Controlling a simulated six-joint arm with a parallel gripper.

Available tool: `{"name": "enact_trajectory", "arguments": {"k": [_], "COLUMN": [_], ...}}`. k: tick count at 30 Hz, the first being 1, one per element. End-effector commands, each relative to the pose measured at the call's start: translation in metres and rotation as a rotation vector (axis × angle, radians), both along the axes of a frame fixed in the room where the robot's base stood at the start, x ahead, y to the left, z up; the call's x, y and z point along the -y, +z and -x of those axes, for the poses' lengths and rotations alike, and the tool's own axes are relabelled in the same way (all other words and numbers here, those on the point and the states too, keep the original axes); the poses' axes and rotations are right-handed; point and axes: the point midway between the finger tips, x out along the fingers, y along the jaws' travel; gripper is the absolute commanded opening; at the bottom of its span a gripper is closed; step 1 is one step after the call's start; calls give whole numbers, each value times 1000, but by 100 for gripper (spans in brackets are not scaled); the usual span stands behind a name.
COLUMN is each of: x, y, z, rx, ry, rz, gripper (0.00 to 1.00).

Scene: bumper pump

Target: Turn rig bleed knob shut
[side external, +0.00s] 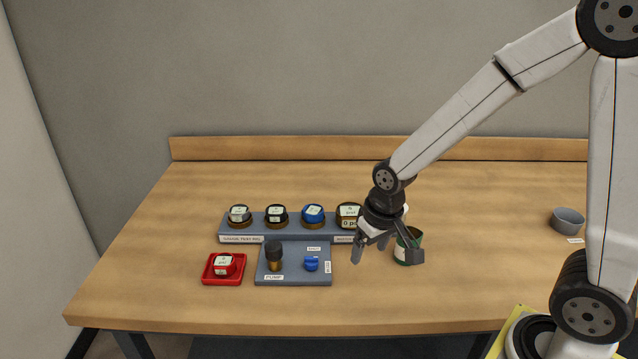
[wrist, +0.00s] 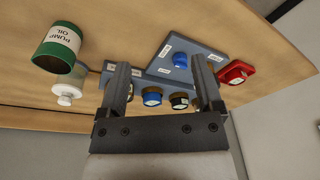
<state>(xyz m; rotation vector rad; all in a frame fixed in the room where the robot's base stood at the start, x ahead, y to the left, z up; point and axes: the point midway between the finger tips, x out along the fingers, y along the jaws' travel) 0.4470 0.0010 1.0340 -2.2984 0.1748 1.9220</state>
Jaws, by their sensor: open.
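The blue bleed knob (side external: 311,264) sits on the grey rig plate (side external: 295,277), right of the black and brass pump (side external: 274,256). Small white labels stand above it and to its right; I cannot read them or tell which way the knob points. The knob also shows in the wrist view (wrist: 180,60), ahead of and between my fingers. My gripper (side external: 385,256) is open and empty, right of the plate and apart from the knob.
Several gauges, one blue (side external: 313,214), stand on the grey rail behind the plate. A green pump oil can (wrist: 57,45) and white bottle (wrist: 68,90) are close to my gripper.

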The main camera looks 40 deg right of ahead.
Motion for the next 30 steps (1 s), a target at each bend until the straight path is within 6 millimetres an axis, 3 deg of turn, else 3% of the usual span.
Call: {"name": "enact_trajectory", "arguments": {"k": [9, 18, 24, 30], "x": [-3, -6, -8, -8], "y": [-14, -36, -45, -47], "z": [-76, -133, -152, -156], "rx": [-78, -146, -169, -173], "ry": [-257, -490, -581, -604], "rz": [-36, -50, -52, -53], "gripper": [84, 84, 84, 84]}}
